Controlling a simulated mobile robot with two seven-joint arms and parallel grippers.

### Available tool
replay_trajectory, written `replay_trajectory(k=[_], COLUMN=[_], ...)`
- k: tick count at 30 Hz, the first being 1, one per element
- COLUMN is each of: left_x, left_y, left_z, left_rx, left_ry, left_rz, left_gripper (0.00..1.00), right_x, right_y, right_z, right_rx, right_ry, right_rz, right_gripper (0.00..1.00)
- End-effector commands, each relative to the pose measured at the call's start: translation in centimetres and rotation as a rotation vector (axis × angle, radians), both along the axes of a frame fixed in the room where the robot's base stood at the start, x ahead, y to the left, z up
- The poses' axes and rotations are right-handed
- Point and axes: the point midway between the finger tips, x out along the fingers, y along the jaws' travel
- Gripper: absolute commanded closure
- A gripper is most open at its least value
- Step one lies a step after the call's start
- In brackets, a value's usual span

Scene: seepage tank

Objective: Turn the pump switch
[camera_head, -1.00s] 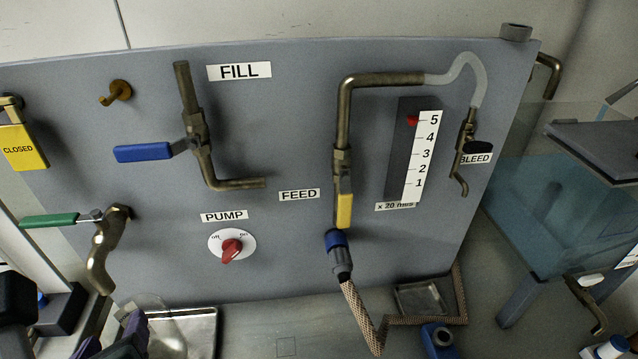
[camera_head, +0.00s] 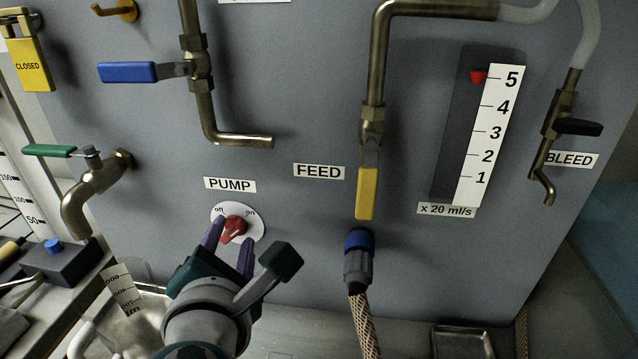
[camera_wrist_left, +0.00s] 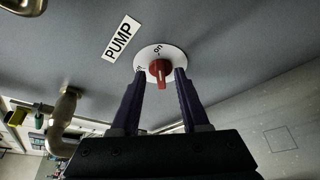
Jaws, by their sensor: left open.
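The pump switch is a red knob (camera_head: 233,229) on a round white dial (camera_head: 258,223) marked "off" and "on", under the PUMP label (camera_head: 230,185). My left gripper (camera_head: 229,245) is open in front of the dial, with its purple fingers on either side of the knob. In the left wrist view the red knob (camera_wrist_left: 160,71) shows between the two fingertips (camera_wrist_left: 160,80); I cannot tell whether they touch it. The knob's pointer is hard to read in the head view. My right gripper is not in view.
The FEED valve's yellow handle (camera_head: 367,192) and a blue hose coupling (camera_head: 358,243) are right of the dial. The blue FILL handle (camera_head: 127,72) is above, and a brass tap (camera_head: 95,185) with a green handle is to the left.

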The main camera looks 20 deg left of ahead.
Motion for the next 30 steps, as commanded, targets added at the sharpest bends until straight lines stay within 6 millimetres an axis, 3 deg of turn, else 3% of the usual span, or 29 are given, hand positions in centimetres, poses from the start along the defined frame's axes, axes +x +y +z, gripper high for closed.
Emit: replay_trajectory(k=[12,24,30], left_x=[0.93,0.9,0.9], left_y=[0.53,0.51,0.5], left_z=[-0.29,-0.3,-0.3], left_rx=[-0.002,-0.002,-0.002], left_ry=[0.0,0.0,0.0], left_rz=[0.001,0.001,0.001], left_gripper=[0.56,1.0,1.0], right_x=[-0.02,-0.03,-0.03], right_y=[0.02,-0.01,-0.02], right_z=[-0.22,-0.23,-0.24], right_rx=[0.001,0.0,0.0], right_ry=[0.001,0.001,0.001], right_rz=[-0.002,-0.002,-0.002], right_gripper=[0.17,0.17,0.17])
